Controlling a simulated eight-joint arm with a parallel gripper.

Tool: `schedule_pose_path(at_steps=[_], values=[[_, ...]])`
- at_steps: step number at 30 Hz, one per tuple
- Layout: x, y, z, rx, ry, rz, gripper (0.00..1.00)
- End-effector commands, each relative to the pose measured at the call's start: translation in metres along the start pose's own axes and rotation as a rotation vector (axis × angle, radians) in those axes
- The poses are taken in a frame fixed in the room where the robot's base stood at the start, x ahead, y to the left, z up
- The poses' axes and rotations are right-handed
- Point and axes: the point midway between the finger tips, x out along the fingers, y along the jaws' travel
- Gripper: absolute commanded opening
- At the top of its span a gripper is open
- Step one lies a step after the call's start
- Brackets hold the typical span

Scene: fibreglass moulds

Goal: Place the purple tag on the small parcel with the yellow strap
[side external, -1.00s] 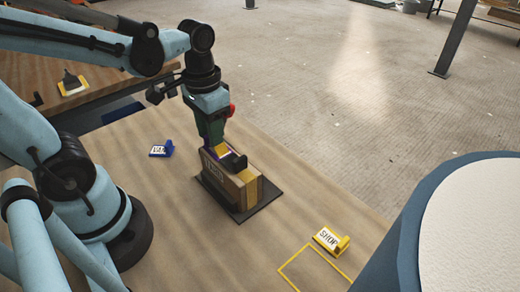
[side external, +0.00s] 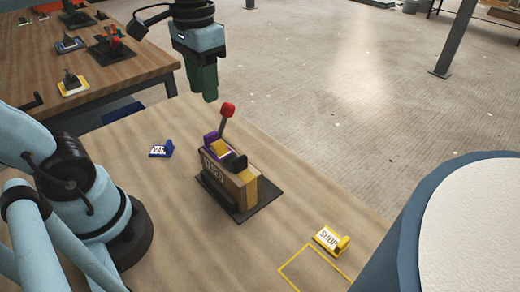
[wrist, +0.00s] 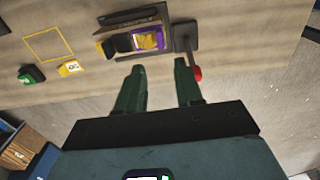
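The purple tag also shows in the wrist view (wrist: 135,42), beside a dark piece on the parcel's top. My gripper (side external: 208,98) hangs above and behind the parcel, apart from it. In the wrist view my gripper's fingers (wrist: 157,68) are spread with nothing between them.
A red-knobbed lever (side external: 228,110) stands close beside the parcel. Another bench (side external: 110,75) holds tools. A large blue drum (side external: 420,215) fills the right.

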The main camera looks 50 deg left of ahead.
Motion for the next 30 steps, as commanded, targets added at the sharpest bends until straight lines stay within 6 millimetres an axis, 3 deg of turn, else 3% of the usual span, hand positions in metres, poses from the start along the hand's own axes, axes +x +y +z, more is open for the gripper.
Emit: schedule_pose_path(at_steps=[6,15,18,30], values=[[-0.005,0.001,-0.001,0.000,0.028,-0.001,0.36],[0.058,0.008,-0.024,0.001,0.449,-0.005,0.36],[0.069,0.010,-0.029,0.001,0.558,-0.002,0.36],[0.073,0.011,-0.032,0.000,0.623,0.000,0.36]])
